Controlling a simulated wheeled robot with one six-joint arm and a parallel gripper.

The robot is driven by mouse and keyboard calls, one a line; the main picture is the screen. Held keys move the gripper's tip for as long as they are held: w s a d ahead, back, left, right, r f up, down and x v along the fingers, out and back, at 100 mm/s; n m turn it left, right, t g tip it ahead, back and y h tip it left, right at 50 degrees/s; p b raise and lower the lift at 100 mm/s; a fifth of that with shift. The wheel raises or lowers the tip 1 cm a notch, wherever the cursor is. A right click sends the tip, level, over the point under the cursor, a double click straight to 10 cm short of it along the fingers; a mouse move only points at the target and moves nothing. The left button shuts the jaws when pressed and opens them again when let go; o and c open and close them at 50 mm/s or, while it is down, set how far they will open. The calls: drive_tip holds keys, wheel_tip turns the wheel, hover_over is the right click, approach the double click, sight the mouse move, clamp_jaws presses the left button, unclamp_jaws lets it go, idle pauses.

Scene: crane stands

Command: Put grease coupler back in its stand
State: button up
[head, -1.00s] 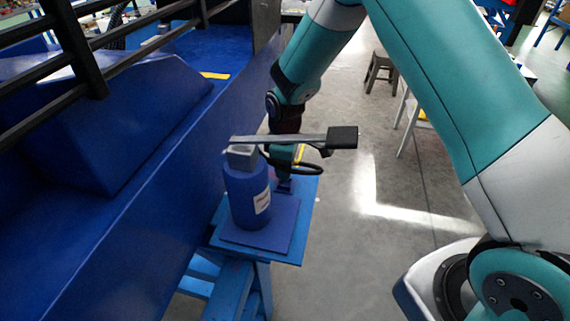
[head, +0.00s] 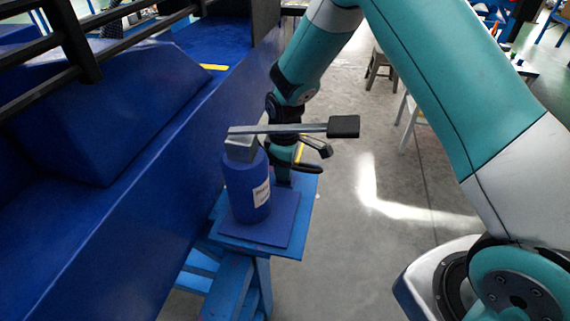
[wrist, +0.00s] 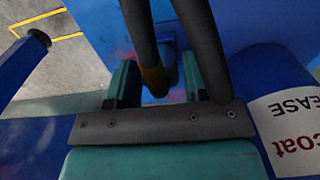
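The grease coupler, a dark hose end with a brass-coloured band (wrist: 153,76), lies between my gripper's two teal fingers (wrist: 158,85) in the wrist view. Whether both fingers press on it is unclear. A small blue holder (wrist: 172,45) shows just beyond it, partly covered by the hoses. I cannot tell if the coupler sits in it. In the head view my gripper (head: 283,168) points down behind the blue grease can (head: 245,185), close above the blue stand plate (head: 305,205). The coupler itself is hard to make out there.
A long grey lever with a black grip (head: 343,127) reaches right from the can's top, in front of my gripper. A dark hose (head: 318,146) curves beside my gripper. A big blue machine wall (head: 130,215) rises at left. Open floor (head: 370,260) lies right.

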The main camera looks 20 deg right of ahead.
drive_tip(key=shift+o, duration=1.3)
drive_tip(key=shift+r, duration=0.1)
drive_tip(key=shift+r+p, duration=1.95)
drive_tip(key=shift+r, duration=0.55)
wheel_tip(320, 180, up, 17)
drive_tip(key=b, duration=0.3)
drive_tip(key=s+r, duration=0.1)
drive_tip(key=s, duration=0.3)
drive_tip(key=s+a+r+m+y, duration=0.1)
drive_tip(key=s, duration=0.3)
drive_tip(key=s+a+r+y, duration=0.1)
drive_tip(key=s+r, duration=0.1)
drive_tip(key=s, duration=0.3)
drive_tip(key=shift+a+r+m, duration=0.1)
drive_tip(key=shift+a+m, duration=0.1)
drive_tip(key=shift+m, duration=0.2)
drive_tip(key=s+a+m+y, duration=0.2)
drive_tip(key=s, duration=1.2)
